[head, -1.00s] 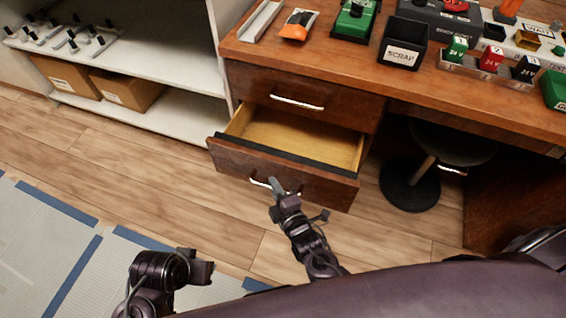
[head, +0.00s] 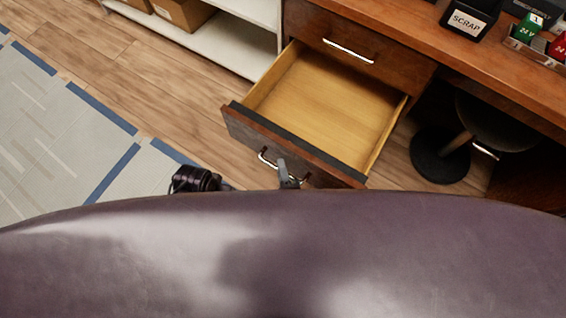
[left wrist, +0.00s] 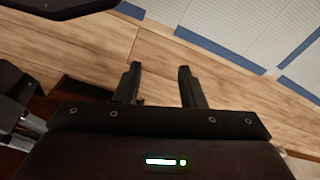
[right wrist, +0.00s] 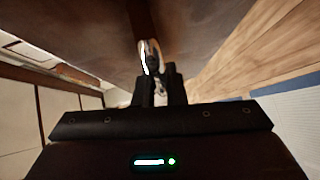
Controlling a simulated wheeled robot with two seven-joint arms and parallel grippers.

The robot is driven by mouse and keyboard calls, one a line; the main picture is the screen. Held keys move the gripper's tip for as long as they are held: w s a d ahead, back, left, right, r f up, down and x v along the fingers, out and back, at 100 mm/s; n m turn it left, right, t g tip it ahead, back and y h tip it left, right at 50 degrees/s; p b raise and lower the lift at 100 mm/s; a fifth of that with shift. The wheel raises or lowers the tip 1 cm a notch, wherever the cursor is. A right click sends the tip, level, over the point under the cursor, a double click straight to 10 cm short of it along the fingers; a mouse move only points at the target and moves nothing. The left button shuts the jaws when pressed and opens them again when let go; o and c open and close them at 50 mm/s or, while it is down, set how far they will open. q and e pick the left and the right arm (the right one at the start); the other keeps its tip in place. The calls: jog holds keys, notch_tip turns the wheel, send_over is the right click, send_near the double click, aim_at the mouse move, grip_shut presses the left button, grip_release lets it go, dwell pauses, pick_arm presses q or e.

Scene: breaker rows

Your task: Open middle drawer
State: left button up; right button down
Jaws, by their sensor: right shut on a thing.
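The middle drawer (head: 325,105) stands well out from the wooden desk in the head view, and its bare pale wooden inside shows empty. Its dark front carries a metal bar handle (head: 264,158). My right gripper (head: 286,172) is at this handle, with most of its arm hidden behind my own body. In the right wrist view its fingers (right wrist: 158,85) are closed together on the handle (right wrist: 151,56) against the dark drawer front. My left gripper (left wrist: 158,85) has its two fingers apart with only floor between them; in the head view part of my left arm shows left of the drawer.
The upper drawer (head: 345,40) is shut above the open one. A stool (head: 465,140) stands under the desk at the right. The desk top (head: 415,30) holds a scrap bin (head: 467,20) and colored blocks. A white shelf (head: 250,45) stands left. Floor is free at left.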

jog(key=c, duration=1.8)
grip_release()
jog(key=shift+o, duration=0.2)
